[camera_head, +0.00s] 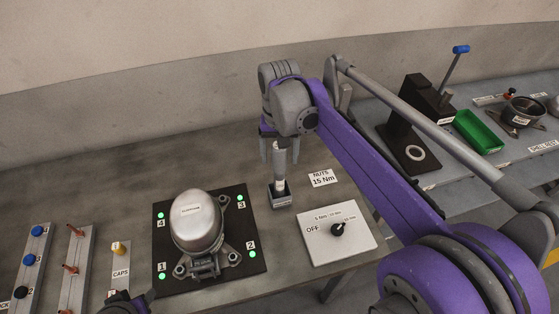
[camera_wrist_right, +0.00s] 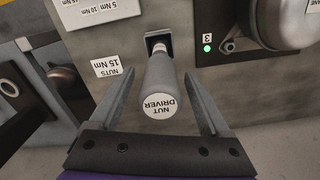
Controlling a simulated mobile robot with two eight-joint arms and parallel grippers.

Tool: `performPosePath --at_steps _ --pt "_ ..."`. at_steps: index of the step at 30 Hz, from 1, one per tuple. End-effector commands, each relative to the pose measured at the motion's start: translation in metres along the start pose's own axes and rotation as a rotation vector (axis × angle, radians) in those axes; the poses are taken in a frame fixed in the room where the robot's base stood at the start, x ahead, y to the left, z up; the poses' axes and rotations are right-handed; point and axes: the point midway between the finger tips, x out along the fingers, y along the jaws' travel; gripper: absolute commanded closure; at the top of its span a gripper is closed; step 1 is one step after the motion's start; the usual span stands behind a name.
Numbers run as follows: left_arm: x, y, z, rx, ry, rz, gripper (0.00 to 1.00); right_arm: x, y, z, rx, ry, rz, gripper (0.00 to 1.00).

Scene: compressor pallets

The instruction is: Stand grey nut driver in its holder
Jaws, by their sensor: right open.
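The grey nut driver (camera_wrist_right: 161,88) stands upright in its small dark holder (camera_head: 282,195) on the bench. Its round end, labelled NUT DRIVER, faces the right wrist camera, and its shaft (camera_head: 279,180) shows below my fingers in the head view. My right gripper (camera_head: 279,155) is open, with one finger on each side of the handle. The right wrist view shows gaps between the handle and both fingers. Something dark at the bottom edge of the head view may be part of my left gripper (camera_head: 124,303); its fingers cannot be made out.
A compressor (camera_head: 197,222) sits on a black plate (camera_head: 247,200) with green lights, left of the holder. A dial box (camera_head: 318,247) is in front right, and the NUTS 15 Nm label (camera_head: 322,178) lies beside the holder. A green tray (camera_head: 478,131) is on the right bench.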

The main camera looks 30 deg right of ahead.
Motion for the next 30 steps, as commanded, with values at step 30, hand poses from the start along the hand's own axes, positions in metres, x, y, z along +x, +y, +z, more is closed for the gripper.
performPosePath --at_steps 30 --pt "-0.006 0.0 -0.008 0.0 0.008 0.0 0.5 0.035 -0.001 0.111 -0.358 0.356 -0.1 0.19"
